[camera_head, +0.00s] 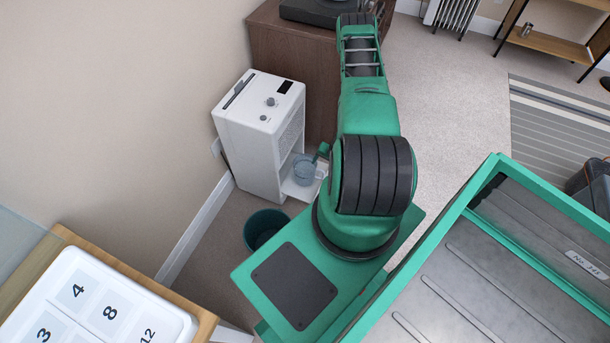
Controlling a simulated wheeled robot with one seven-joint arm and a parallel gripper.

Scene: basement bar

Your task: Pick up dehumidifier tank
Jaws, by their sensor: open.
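The dehumidifier tank (304,170) is a small, see-through blue-grey container. It sits upright in the low front opening of the white dehumidifier (262,130), above a white ledge (299,189). My gripper (317,157) shows only as a small green and dark piece at the tank's upper right, beside my arm. It overlaps the tank's rim in the picture; I cannot tell whether they touch. The gripper is open, and most of it is hidden behind my arm. The tank's right side is partly covered.
A dark teal bin (264,229) stands on the floor in front of the dehumidifier. A brown cabinet (291,62) stands behind it, and the wall is close on the left. A table with a number board (98,304) is at lower left.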

